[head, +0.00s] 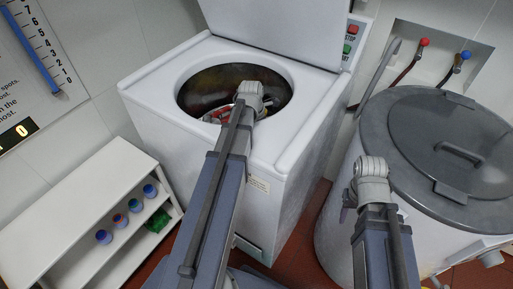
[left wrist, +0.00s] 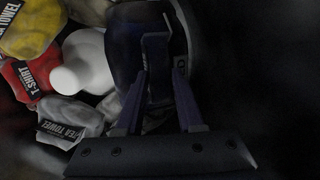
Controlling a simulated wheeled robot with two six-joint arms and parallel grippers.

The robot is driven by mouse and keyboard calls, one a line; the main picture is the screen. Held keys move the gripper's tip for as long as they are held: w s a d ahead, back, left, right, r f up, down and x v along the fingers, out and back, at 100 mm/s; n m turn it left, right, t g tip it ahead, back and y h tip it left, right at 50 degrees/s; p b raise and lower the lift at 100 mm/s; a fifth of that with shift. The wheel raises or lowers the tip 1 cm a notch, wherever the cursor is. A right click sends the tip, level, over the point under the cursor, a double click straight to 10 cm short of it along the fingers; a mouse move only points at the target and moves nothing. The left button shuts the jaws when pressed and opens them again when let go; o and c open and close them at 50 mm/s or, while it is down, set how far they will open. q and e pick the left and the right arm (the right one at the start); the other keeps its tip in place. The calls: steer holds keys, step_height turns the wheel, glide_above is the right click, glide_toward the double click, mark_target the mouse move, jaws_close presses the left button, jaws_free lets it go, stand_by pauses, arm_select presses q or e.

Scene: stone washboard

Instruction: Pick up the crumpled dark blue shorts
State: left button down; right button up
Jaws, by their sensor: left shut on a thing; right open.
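The dark blue shorts (left wrist: 130,45) show in the left wrist view as a dark bundle inside the washing machine's drum, hard to make out in the shadow. My left gripper (left wrist: 158,78) is shut on them, with its two fingers on either side of the cloth. In the head view my left arm reaches down into the drum opening and the gripper's tips are hidden. My right gripper (head: 350,200) is open and empty, beside the grey-lidded tub. Its fingers are small and partly hidden there.
The top-loading washing machine (head: 170,93) has its lid up. In the drum lie a yellow towel (left wrist: 30,30), a red T-shirt (left wrist: 22,82), a grey labelled cloth (left wrist: 68,118) and a white rounded object (left wrist: 88,70). A lidded tub (head: 345,235) stands right; a shelf (head: 75,205) with small cups stands left.

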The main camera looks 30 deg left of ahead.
stand_by(0.8)
arm_select(q)
steer(key=shift+a+r+p, duration=0.2)
steer(key=shift+r+p, duration=0.35)
steer(key=shift+p, duration=0.05)
step_height(320, 180, up, 11)
steer(key=p, duration=1.1)
steer(key=w+a, duration=0.1)
steer(key=a, duration=1.8)
steer(key=shift+w+a+f+b, duration=0.3)
steer(key=shift+b, duration=0.05)
steer(key=shift+r, duration=0.1)
step_height(320, 180, up, 18)
steer(key=p, duration=1.8)
steer(key=shift+r+p, duration=0.25)
steer(key=shift+p, duration=0.15)
